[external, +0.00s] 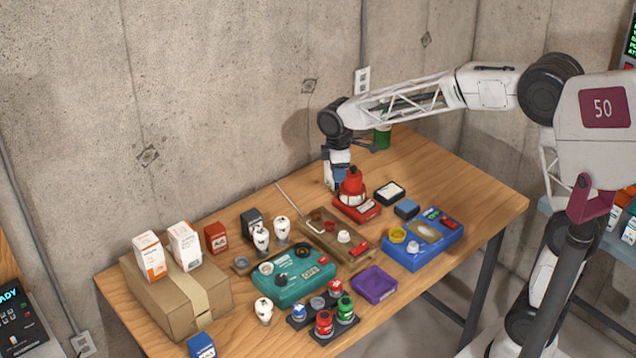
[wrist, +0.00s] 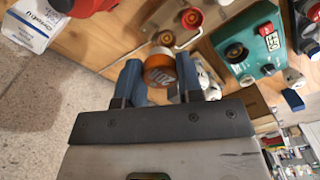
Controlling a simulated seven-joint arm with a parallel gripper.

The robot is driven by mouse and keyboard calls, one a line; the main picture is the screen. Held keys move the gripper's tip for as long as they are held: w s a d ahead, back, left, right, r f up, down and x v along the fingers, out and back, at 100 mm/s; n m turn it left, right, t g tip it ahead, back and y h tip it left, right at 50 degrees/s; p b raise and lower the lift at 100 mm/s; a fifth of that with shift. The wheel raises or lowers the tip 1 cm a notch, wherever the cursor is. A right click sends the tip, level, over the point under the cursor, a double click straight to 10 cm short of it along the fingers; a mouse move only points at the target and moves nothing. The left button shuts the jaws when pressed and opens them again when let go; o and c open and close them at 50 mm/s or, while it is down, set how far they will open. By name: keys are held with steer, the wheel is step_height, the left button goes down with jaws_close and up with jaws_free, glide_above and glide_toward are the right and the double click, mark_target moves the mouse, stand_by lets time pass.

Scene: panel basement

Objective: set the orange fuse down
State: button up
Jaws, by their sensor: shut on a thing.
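The orange fuse (wrist: 160,71), with a pale printed band, sits between the two blue fingertips of my gripper (wrist: 160,80) in the wrist view. The jaws are shut on it. In the external view my gripper (external: 340,175) points down at the back of the table, just behind a red lamp-like object (external: 352,183) on a red base. I cannot make out the fuse there. In the wrist view a wooden board with round sockets (wrist: 172,22) lies beyond the fuse. The gap under the fuse cannot be judged.
The wooden board (external: 350,262), teal unit (external: 290,292), blue unit (external: 425,248) and purple block (external: 374,284) crowd the table's middle. A cardboard box (external: 185,305) with two white cartons stands at left. Bare wood (external: 470,195) is free at the right.

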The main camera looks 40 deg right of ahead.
steer(key=w+d+m, duration=0.1)
steer(key=w+d, duration=0.2)
steer(key=d, duration=1.2)
steer(key=w+d, duration=0.3)
steer(key=d, duration=1.2)
step_height(320, 180, down, 13)
steer(key=shift+a+r, duration=0.1)
steer(key=shift+r, duration=0.1)
steer(key=w+d, duration=0.1)
steer(key=w, duration=0.4)
steer(key=w+d+f, duration=0.1)
steer(key=w, duration=0.4)
steer(key=w+d, duration=0.1)
steer(key=w, duration=0.4)
steer(key=shift+w+d+f, duration=0.15)
steer(key=shift+w+f, duration=0.05)
steer(key=shift+w, duration=0.1)
steer(key=shift+f, duration=0.15)
steer(key=shift+f, duration=1.65)
steer(key=shift+f, duration=0.1)
